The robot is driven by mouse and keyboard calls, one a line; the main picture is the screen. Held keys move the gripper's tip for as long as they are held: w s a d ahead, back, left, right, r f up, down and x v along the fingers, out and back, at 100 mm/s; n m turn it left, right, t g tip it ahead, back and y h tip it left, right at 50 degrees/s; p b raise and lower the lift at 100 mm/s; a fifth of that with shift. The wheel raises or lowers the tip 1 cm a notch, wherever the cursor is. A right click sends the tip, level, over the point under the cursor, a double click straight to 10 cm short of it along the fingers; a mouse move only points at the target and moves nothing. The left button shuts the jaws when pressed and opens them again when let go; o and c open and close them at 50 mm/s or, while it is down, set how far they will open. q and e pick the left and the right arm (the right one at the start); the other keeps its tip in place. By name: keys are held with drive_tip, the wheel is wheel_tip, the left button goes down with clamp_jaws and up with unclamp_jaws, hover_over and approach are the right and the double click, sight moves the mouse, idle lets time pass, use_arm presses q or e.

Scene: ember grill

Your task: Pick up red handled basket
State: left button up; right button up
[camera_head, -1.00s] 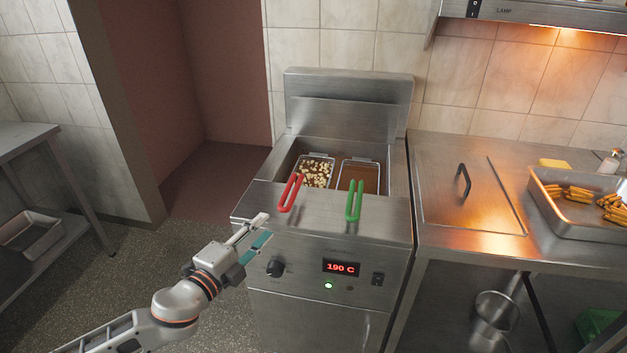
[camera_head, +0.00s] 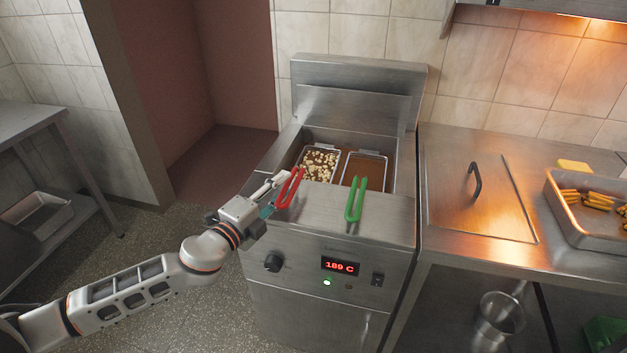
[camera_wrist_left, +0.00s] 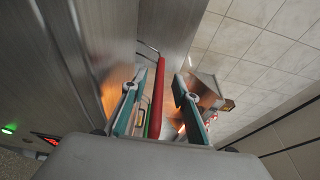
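The basket with the red handle (camera_head: 291,187) sits in the left bay of the fryer, and its mesh part (camera_head: 318,166) holds pale cut pieces in oil. My left gripper (camera_head: 274,190) is at the red handle, on its left side. In the left wrist view, the red handle (camera_wrist_left: 156,98) runs between the two teal-padded fingers of my left gripper (camera_wrist_left: 160,92). The fingers are apart, with a clear gap on the right side of the handle. The handle lies closer to the left finger. My right gripper is not in view.
A green handle (camera_head: 355,199) stands close to the right, at the other fryer bay. The fryer's front panel (camera_head: 330,235) lies below, with a lit display. A steel counter (camera_head: 440,240) at right bears a lid handle (camera_head: 475,180) and a tray of fries (camera_head: 560,215).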

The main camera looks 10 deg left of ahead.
use_arm(q)
drive_tip(key=x, duration=0.4)
drive_tip(key=shift+w, duration=0.15)
drive_tip(key=shift+a, duration=0.1)
clamp_jaws()
drive_tip(key=shift+r, duration=0.1)
drive_tip(key=shift+r, duration=0.15)
